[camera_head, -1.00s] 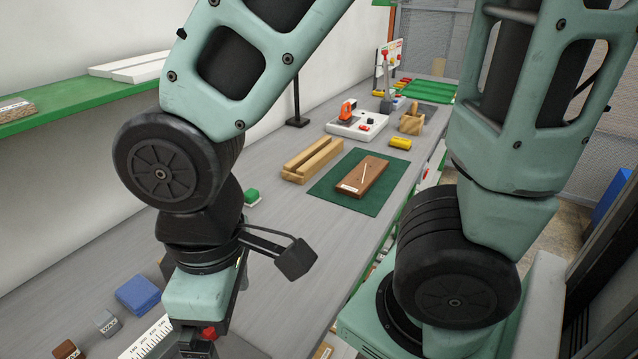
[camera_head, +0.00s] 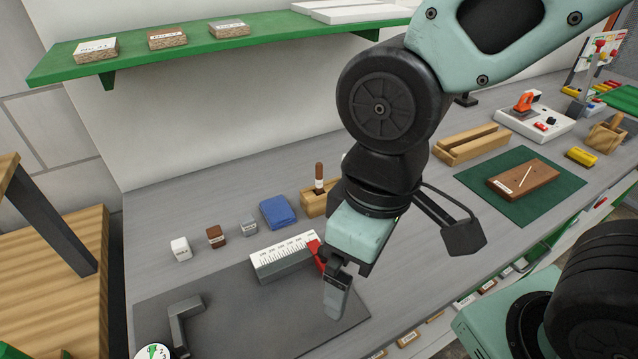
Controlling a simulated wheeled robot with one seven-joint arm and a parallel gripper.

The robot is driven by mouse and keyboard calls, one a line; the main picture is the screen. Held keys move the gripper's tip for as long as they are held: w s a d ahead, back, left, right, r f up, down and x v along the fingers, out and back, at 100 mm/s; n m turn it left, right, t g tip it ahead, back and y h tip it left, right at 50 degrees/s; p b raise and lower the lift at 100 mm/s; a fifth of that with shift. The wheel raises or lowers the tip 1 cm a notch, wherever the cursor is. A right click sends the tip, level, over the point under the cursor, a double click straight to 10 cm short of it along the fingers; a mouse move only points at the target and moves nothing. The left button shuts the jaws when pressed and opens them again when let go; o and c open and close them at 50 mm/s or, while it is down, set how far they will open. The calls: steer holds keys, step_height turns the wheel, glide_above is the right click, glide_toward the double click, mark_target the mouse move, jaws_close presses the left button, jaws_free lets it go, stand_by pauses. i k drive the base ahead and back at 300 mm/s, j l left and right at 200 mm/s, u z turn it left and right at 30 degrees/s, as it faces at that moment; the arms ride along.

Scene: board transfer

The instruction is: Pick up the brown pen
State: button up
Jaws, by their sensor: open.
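A brown upright stick (camera_head: 319,172) with a pale band, which looks like the brown pen, stands in a small wooden holder (camera_head: 313,204) at the back of the bench. Its lower end is hidden in the holder. My gripper (camera_head: 335,300) is open and points down over the dark grey mat, in front of the holder and apart from the pen. Its fingers are seen nearly side-on, and nothing shows between them. My arm covers the area just right of the holder.
A white scale block (camera_head: 284,256) with a red part stands close beside my gripper. A blue cloth (camera_head: 277,212) and small blocks (camera_head: 216,236) lie to the left. A dark angled bracket (camera_head: 183,318) is on the mat (camera_head: 240,325). A green shelf (camera_head: 125,68) overhangs the back.

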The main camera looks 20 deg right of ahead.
mark_target(318, 165)
steer(key=k, duration=0.6)
steer(key=l+u, duration=0.15)
steer(key=u, duration=1.55)
steer(key=k+l+u, duration=0.25)
steer(key=k+l, duration=0.65)
